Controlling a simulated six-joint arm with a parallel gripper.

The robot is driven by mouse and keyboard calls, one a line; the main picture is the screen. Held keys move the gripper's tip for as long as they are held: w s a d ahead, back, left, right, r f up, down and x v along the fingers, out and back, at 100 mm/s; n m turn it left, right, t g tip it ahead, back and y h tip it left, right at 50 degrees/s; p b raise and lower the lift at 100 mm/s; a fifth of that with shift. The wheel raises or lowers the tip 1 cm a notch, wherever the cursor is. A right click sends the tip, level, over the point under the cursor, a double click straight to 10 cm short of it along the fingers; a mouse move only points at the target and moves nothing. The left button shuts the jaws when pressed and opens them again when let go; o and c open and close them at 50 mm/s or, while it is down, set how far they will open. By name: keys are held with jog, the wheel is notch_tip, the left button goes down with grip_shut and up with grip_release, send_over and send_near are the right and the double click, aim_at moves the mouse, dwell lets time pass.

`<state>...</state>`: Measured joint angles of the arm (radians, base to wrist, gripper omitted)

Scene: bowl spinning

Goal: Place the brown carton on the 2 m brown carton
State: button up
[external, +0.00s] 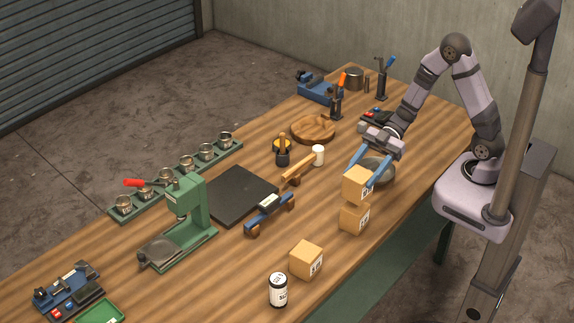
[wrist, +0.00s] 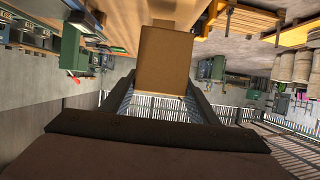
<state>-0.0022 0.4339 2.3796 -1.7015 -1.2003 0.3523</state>
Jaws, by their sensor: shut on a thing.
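My gripper (external: 364,174) is shut on a brown carton (external: 357,185), with its blue fingers on the carton's sides. The held carton also shows between the fingers in the wrist view (wrist: 163,62). A second brown carton (external: 353,219) stands on the table directly below the held one. The held carton looks stacked on it or very close above it; I cannot tell whether they touch. A third brown carton (external: 306,260) stands apart, nearer the front of the table. The labels are too small to read.
A metal bowl (external: 378,170) sits behind the held carton. A white and black can (external: 278,290) stands near the third carton. A wooden bowl (external: 313,129), a black mat (external: 238,194) and a green press (external: 190,220) are to the left. The wooden table (external: 345,278) has bare room around the third carton.

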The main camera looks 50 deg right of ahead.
jog(key=shift+f, duration=1.95)
jog(key=shift+f, duration=0.15)
jog(key=o, duration=1.1)
jog(key=shift+o, duration=0.2)
jog(key=shift+r, duration=0.2)
jog(key=b+v, duration=0.2)
jog(key=v, duration=1)
